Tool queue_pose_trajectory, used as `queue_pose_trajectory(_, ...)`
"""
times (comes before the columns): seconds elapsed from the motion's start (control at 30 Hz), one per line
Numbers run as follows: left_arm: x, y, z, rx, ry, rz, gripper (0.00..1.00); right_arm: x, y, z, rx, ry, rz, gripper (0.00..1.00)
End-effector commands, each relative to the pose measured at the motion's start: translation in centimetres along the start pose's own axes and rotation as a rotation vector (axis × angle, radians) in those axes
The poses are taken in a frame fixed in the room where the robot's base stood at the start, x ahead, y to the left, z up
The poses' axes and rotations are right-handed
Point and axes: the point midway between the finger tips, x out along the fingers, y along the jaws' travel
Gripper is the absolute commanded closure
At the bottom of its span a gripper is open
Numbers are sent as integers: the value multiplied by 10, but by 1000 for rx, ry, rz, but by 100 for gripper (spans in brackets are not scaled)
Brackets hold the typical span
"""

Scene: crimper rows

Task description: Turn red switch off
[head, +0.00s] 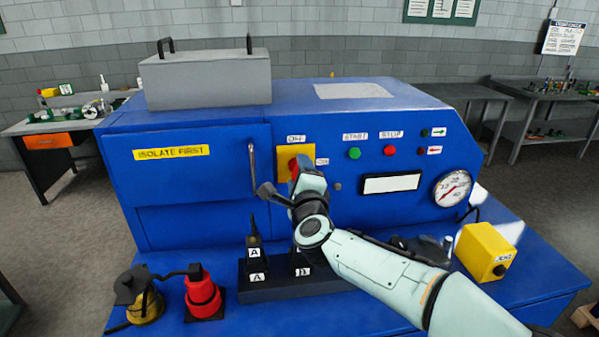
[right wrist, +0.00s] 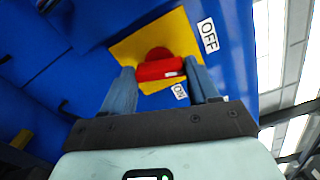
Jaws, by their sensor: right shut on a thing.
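The red switch (right wrist: 160,69) sits on a yellow plate (head: 283,152) on the front of the blue machine (head: 215,195). In the right wrist view its red handle lies across the gap between my fingers, with a white mark at its right end. An OFF label (right wrist: 209,36) and an ON label (right wrist: 180,92) are beside the plate. The mark's end points between the two labels. My right gripper (right wrist: 160,71) is shut on the handle. In the head view the gripper (head: 296,168) hides most of the switch. My left gripper is not in view.
A grey lever (head: 252,168) stands close left of the switch. Start (head: 354,153) and stop (head: 390,150) buttons, a gauge (head: 453,188) and a yellow box (head: 486,251) are to the right. Black crimpers (head: 255,255) and a red plug (head: 203,296) stand on the blue ledge below.

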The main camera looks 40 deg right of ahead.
Motion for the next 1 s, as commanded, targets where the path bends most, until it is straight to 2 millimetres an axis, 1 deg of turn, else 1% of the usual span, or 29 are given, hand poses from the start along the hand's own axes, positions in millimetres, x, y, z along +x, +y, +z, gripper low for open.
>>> queue_pose_trajectory(0.2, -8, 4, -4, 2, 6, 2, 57, 0, -1, 0, -160, 0, 0, 71)
queue_pose_trajectory(0.43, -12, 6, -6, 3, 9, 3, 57, 0, -1, 0, -269, 1, 0, 71)
queue_pose_trajectory(0.7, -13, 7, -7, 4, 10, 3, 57, 0, 0, 0, -322, 0, -1, 71)
queue_pose_trajectory(1.0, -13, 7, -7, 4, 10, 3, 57, 0, 0, 0, -329, 0, -1, 71)
